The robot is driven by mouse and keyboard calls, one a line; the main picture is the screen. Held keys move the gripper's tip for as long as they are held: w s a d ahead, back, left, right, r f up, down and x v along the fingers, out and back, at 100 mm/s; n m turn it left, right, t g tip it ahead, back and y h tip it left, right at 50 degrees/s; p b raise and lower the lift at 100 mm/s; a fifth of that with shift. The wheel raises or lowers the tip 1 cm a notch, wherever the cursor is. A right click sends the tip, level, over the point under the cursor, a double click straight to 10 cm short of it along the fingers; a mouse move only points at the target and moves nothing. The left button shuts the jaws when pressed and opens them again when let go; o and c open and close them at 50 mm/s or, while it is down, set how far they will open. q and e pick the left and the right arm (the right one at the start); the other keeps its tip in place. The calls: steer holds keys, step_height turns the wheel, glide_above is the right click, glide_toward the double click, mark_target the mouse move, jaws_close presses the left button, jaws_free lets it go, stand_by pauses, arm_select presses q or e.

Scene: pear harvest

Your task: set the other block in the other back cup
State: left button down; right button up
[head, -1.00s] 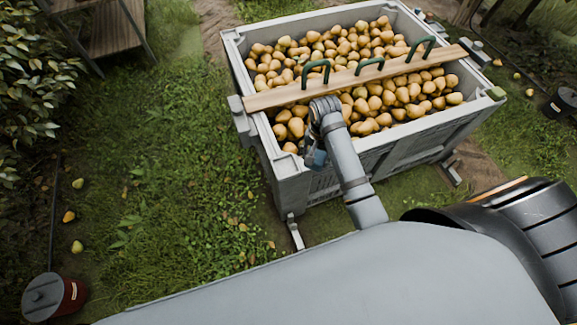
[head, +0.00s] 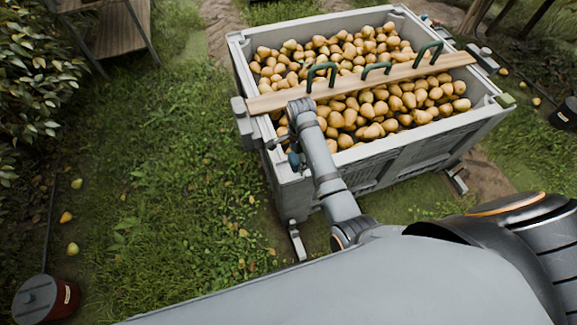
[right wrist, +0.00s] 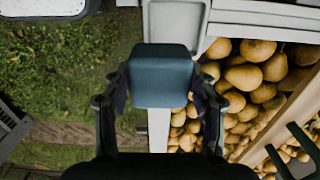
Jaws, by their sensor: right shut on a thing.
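My right gripper (right wrist: 160,100) is shut on a blue block (right wrist: 163,75), with a finger on each side of it. In the head view the block (head: 294,160) shows small, just off the near left corner of the pear bin (head: 390,155). In the right wrist view a pale square recess at the bin corner, likely a cup (right wrist: 175,22), lies just beyond the block, which covers its lower part. I cannot tell the height between them. A green block (head: 505,100) sits at the bin's right corner. My left gripper is out of view.
A wooden plank (head: 400,73) with green handles (head: 378,68) lies across the bin above many pears (head: 390,105). Grey blocky fittings (head: 240,107) stand by its ends. A red canister (head: 68,297) stands on the grass at lower left. The grass left of the bin is mostly clear.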

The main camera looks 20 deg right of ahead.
mark_target(289, 161)
steer(key=f, duration=0.1)
steer(key=w+a+f, duration=0.2)
steer(key=f, duration=0.1)
steer(key=shift+a+b, duration=0.2)
steer(key=shift+b, duration=0.15)
steer(key=shift+w+f+b, duration=0.1)
steer(key=shift+f+b, duration=0.2)
steer(key=shift+f, duration=1.35)
steer(key=shift+f, duration=0.4)
steer(key=o, duration=1)
steer(key=shift+o, duration=0.2)
steer(key=shift+a+r, duration=0.1)
steer(key=shift+r, duration=0.1)
